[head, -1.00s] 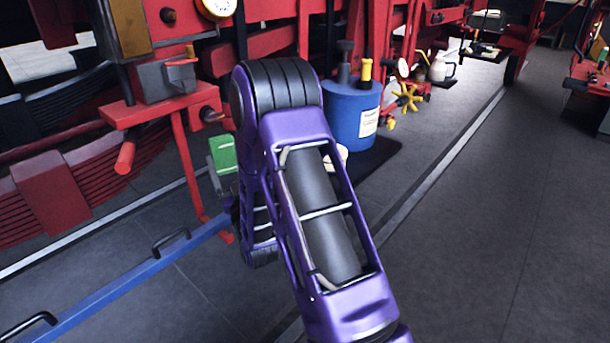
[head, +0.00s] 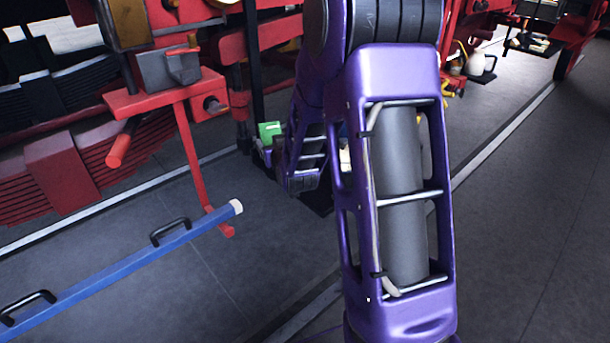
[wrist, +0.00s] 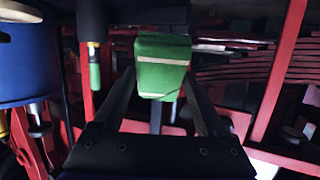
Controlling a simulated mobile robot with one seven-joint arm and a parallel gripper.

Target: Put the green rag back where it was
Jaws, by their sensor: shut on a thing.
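The green rag (wrist: 163,68) looks like a folded, boxy bundle with pale bands. It is between the two fingertips of my gripper (wrist: 162,88), which is shut on it, in the middle of the wrist view. In the head view the rag (head: 269,130) shows small, just left of my purple forearm. It is held up in the air near the red machinery. My arm hides most of my gripper there, and I cannot tell which spot the rag came from.
A blue drum (wrist: 25,58) stands at the left of the wrist view, with a green-ended rod (wrist: 95,77) nearer the rag. Red framework surrounds the rag. A blue bar (head: 130,262) with black handles crosses the lower left in the head view. Floor on the right is clear.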

